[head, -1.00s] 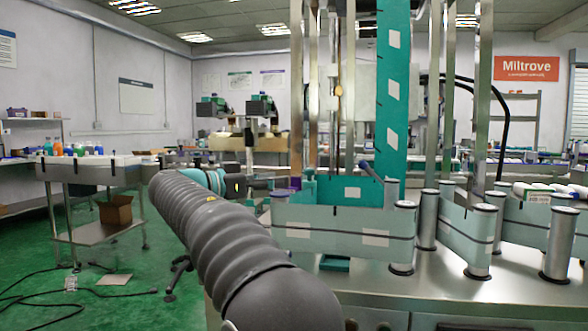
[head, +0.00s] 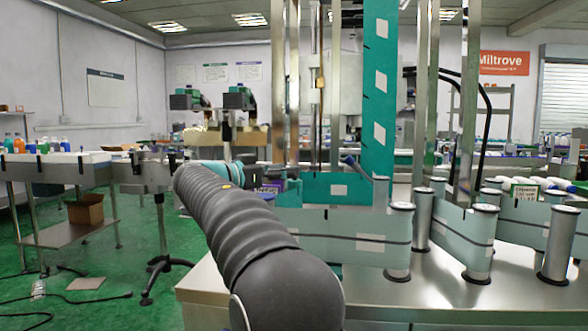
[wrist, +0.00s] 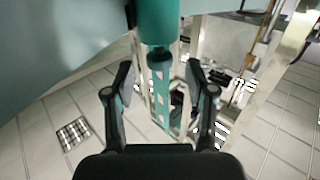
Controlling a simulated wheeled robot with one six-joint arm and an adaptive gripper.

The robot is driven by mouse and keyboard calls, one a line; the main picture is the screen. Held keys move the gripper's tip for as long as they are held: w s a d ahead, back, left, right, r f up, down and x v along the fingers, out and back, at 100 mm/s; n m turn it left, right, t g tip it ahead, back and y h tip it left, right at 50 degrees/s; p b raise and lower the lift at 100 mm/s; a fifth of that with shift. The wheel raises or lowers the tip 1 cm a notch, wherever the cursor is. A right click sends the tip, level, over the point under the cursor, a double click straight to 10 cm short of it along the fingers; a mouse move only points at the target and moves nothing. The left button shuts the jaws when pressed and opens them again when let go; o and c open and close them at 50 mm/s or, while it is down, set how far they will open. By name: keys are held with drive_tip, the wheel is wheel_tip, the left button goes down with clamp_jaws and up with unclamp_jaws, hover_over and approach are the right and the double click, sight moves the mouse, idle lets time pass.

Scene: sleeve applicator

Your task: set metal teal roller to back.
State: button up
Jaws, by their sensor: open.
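In the wrist view a teal cylinder (wrist: 159,22) with a dark neck comes in from the top middle; it looks like the teal roller. My gripper (wrist: 160,72) is open. Its two dark fingers stand apart on either side, below the cylinder's neck, with no visible contact. In the head view the end of my arm, with my gripper (head: 277,182), is beside the applicator's left side. The fingers are too small to read there. I cannot tell which part in the head view is the roller; a slanted blue-grey rod (head: 355,166) stands above the light teal belt (head: 345,235).
A tall teal film strip with white labels (head: 380,85) runs up between metal posts. Several metal rollers (head: 480,245) stand upright on the steel table (head: 440,300). A pale surface (wrist: 60,45) fills the wrist view's upper left.

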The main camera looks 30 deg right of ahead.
drive_tip(key=shift+w+d, duration=0.2)
drive_tip(key=shift+d, duration=0.75)
drive_tip(key=shift+w+d, duration=0.15)
drive_tip(key=shift+d, duration=0.75)
clamp_jaws()
